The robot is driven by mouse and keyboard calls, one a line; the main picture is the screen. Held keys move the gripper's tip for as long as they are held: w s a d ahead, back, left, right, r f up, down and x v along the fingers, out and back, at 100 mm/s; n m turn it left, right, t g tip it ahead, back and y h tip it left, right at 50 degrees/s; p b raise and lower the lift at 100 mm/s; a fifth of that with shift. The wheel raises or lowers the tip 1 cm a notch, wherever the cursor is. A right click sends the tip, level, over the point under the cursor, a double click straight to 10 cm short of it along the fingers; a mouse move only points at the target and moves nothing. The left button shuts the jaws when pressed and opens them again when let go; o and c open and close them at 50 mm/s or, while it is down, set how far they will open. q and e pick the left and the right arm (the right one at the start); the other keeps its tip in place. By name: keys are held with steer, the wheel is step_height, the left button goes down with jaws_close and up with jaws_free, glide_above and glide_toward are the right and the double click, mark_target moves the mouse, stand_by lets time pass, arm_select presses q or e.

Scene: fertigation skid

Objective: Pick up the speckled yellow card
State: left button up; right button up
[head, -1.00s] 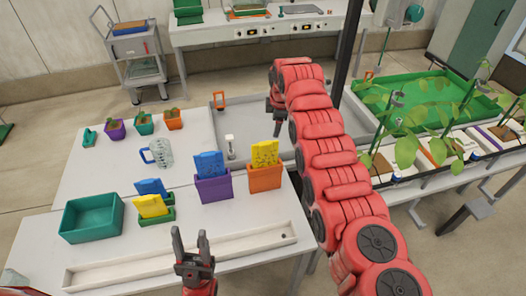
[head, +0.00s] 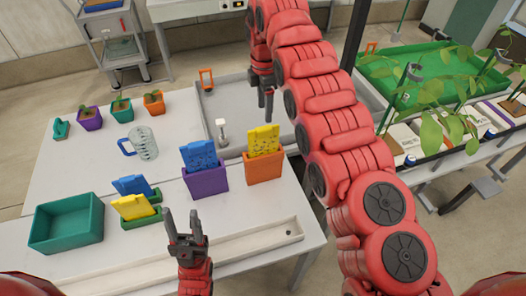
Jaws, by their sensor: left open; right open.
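The speckled yellow card (head: 264,140) stands upright in an orange holder (head: 264,169), right of a purple holder (head: 206,180) with a speckled blue card (head: 199,155). Another yellow card (head: 132,207) leans in a green holder (head: 143,220) at the left; it looks plainer. My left gripper (head: 181,217) is open and empty, in front of the holders and nearer to me, with its fingers pointing up in the picture. My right gripper (head: 266,108) hangs fingers down over the grey basin, above and behind the speckled yellow card in the picture, apart from it.
A green bin (head: 66,224) and a blue card (head: 131,185) are at the left. A pitcher (head: 143,143) and several potted seedlings stand behind. A white trough (head: 225,250) runs along the front. Leafy plants and a green tray (head: 420,84) are at the right.

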mark_target(264, 128)
steer(key=shift+d+f, duration=0.2)
steer(key=shift+f, duration=0.55)
steer(key=shift+s+f, duration=0.2)
steer(key=shift+f, duration=0.75)
steer(key=shift+a+f, duration=0.15)
steer(key=shift+w+a+f+p, duration=0.1)
steer(key=shift+f+p, duration=0.15)
steer(key=shift+p, duration=0.35)
step_height(264, 128, down, 4)
steer(key=p, duration=0.2)
steer(key=shift+w+a+f+p, duration=0.1)
steer(key=shift+f+p, duration=0.1)
steer(key=shift+p, duration=0.15)
steer(key=shift+f, duration=0.1)
jaws_close()
